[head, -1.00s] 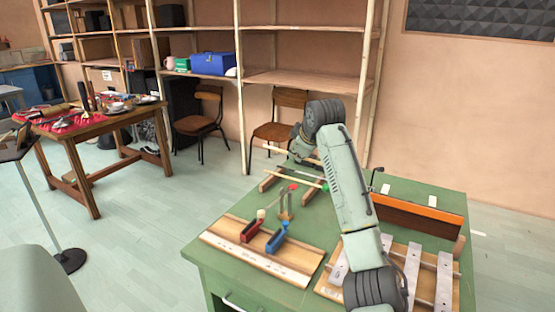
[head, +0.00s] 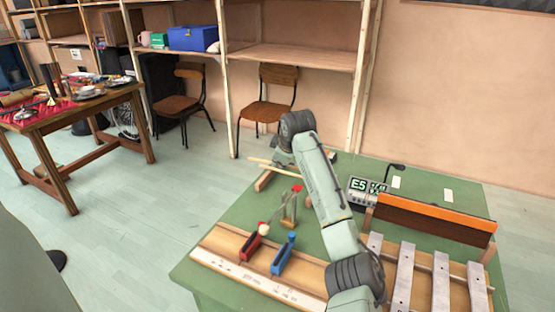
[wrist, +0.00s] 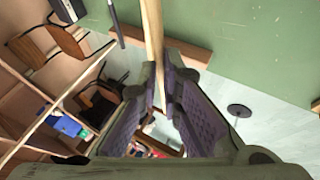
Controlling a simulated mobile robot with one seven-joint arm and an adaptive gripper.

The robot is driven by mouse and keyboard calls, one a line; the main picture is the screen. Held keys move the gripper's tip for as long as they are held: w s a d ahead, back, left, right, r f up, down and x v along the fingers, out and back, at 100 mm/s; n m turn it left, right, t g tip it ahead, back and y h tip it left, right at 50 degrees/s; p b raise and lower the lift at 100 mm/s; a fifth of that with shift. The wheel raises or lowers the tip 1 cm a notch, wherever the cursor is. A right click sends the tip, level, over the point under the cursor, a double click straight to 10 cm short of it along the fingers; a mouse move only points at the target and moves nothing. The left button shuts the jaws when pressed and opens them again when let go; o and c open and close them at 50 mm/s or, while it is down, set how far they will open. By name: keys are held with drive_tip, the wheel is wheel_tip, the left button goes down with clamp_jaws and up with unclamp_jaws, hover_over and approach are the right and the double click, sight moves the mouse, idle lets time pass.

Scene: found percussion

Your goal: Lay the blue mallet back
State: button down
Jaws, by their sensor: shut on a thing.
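My gripper (head: 284,160) is at the back left of the green table (head: 235,212), largely hidden behind my own wrist in the head view. In the wrist view my gripper (wrist: 166,95) is shut on a pale wooden stick (wrist: 152,28), which runs up out of the picture between the fingers. Its head is out of view, so I cannot tell its colour. Pale sticks (head: 262,162) show beside my wrist, near a wooden support bar (head: 265,180). No blue mallet head can be clearly made out.
A board with a red block (head: 251,249) and a blue block (head: 283,257) lies at the front left. Metal bars (head: 404,272) and an orange-topped wooden box (head: 437,220) are at right. A small display (head: 366,189) stands behind my arm. Chairs (head: 266,107) stand beyond the table.

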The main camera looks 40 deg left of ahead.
drive_tip(key=shift+f, duration=0.4)
drive_tip(key=shift+s+r, duration=0.1)
drive_tip(key=shift+m, duration=0.4)
drive_tip(key=shift+d+f+b, duration=0.15)
drive_tip(key=shift+f+b, duration=0.85)
drive_tip(key=shift+f, duration=2.15)
drive_tip(key=shift+f, duration=0.3)
drive_tip(key=c, duration=1.7)
unclamp_jaws()
